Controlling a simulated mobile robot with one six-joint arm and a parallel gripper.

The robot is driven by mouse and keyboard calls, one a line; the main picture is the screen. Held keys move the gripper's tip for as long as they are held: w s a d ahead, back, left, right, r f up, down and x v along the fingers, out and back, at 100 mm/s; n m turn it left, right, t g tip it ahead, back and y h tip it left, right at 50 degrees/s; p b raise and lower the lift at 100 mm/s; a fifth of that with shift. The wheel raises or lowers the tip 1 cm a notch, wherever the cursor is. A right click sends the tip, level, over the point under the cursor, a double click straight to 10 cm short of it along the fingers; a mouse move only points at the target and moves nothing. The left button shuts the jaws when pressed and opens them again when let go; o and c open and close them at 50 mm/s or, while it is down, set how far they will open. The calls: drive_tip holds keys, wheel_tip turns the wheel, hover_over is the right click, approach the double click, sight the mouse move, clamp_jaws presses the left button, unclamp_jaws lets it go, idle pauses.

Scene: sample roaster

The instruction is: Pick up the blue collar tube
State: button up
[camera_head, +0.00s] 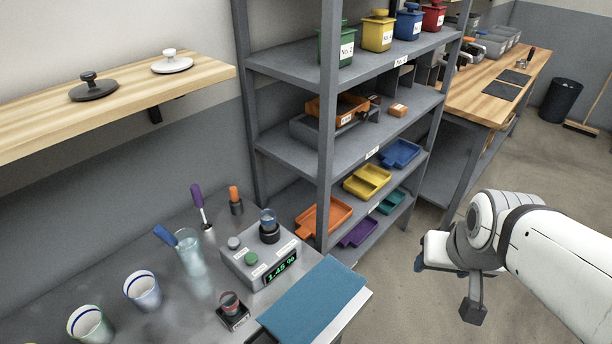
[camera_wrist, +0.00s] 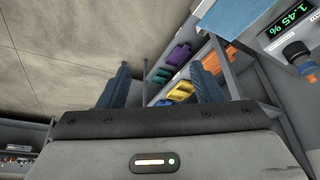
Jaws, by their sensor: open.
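The blue collar tube (camera_head: 267,216) is a small clear cup with a blue band. It stands upright in a black ring on top of the grey meter (camera_head: 262,262), whose display reads 1.45 %. In the wrist view a dark round part with blue (camera_wrist: 298,50) beside the display appears to be the same tube, at the right edge. My gripper (camera_head: 446,286) is to the right of the meter, over the floor and well apart from the tube. Its two blue-grey fingers show spread and empty in the wrist view (camera_wrist: 163,88).
A red-collared tube (camera_head: 230,304) on a dark base, a blue mat (camera_head: 313,297), a glass beaker (camera_head: 190,255) and cups (camera_head: 143,291) share the bench. Grey shelving (camera_head: 330,150) with coloured trays stands behind. Open floor (camera_head: 400,300) lies between bench and my arm.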

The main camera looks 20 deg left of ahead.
drive_tip(key=w+a+f+n+t+y+b, duration=0.1)
drive_tip(key=w+a+f+t+b, duration=0.1)
drive_tip(key=w+a+f, duration=0.3)
drive_tip(key=n+t+y+b, duration=0.4)
drive_tip(key=t+y+b, duration=0.2)
approach(270, 223)
drive_tip(key=w+d+f, duration=0.2)
drive_tip(key=w+d, duration=0.4)
drive_tip(key=w, duration=0.1)
drive_tip(key=s+a+y, duration=0.1)
drive_tip(key=a, duration=0.1)
drive_tip(key=s+a+n+y+b, duration=0.1)
drive_tip(key=a, duration=0.2)
drive_tip(key=s+a+n+t+y, duration=0.1)
drive_tip(key=a, duration=0.1)
drive_tip(key=shift+s+a+f+y+b, duration=0.25)
drive_tip(key=shift+f+y+b, duration=0.05)
drive_tip(key=shift+f+y, duration=0.1)
drive_tip(key=shift+w+a+r, duration=0.1)
drive_tip(key=shift+a, duration=0.1)
drive_tip(key=p+x, duration=0.1)
drive_tip(key=x, duration=0.6)
drive_tip(key=shift+w+d+p, duration=0.15)
drive_tip(key=shift+w+p, duration=0.1)
drive_tip(key=shift+p, duration=0.05)
drive_tip(key=shift+c, duration=0.2)
drive_tip(key=c, duration=1)
